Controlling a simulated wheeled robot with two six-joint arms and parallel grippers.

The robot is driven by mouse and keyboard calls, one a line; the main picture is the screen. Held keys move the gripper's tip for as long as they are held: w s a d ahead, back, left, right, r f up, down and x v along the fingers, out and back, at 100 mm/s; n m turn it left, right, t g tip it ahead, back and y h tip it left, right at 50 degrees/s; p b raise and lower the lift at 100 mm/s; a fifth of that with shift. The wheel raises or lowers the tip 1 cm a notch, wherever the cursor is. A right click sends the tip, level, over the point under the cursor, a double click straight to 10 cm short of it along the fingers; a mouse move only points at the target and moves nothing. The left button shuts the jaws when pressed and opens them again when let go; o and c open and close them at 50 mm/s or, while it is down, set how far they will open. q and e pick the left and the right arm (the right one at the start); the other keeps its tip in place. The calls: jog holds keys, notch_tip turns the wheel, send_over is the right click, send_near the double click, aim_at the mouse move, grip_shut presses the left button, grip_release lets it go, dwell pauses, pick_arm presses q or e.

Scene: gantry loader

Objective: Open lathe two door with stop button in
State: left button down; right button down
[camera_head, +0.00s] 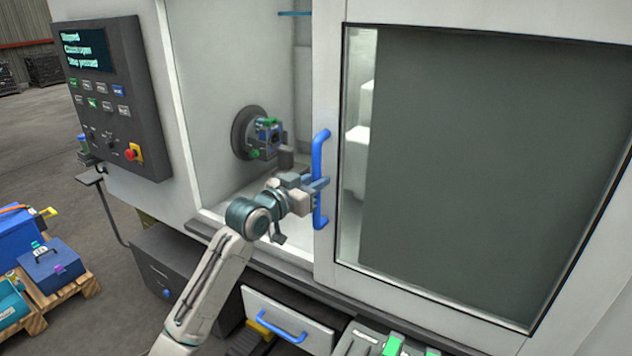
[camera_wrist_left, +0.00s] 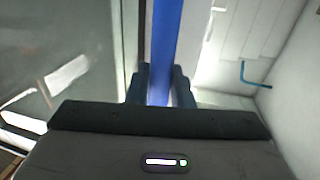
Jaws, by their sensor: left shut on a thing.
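The lathe door (camera_head: 480,170) is a white sliding panel with a large dark window. It stands partly open, and the chuck (camera_head: 250,133) shows through the gap to its left. A blue vertical handle (camera_head: 319,165) is on the door's left edge. My left gripper (camera_head: 318,186) is shut on this handle at its lower half. In the left wrist view the blue handle (camera_wrist_left: 164,50) runs between the two fingers (camera_wrist_left: 160,88). The red stop button (camera_head: 131,154) sits on a yellow base on the control panel (camera_head: 112,100). The panel's screen (camera_head: 87,51) reads something like "Stopped", with smaller lines blurred. My right gripper is not in view.
A drawer (camera_head: 285,322) with a blue handle is below the door. A dark box (camera_head: 175,275) stands under the panel. Blue toolboxes (camera_head: 52,268) lie on a wooden pallet (camera_head: 85,284) at the left. Green-marked items (camera_head: 392,344) are at the bottom. Floor is open at upper left.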

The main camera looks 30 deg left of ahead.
pick_arm(q)
jog(key=c, duration=1.5)
grip_release()
jog(key=shift+w, duration=0.1)
jog(key=shift+c, duration=0.2)
jog(key=shift+o, duration=1)
jog(key=shift+w, duration=0.1)
jog(key=b+v, duration=0.4)
jog(key=v, duration=0.6)
jog(key=shift+a, duration=0.15)
jog(key=shift+s+f, duration=0.1)
jog(key=shift+s, duration=0.15)
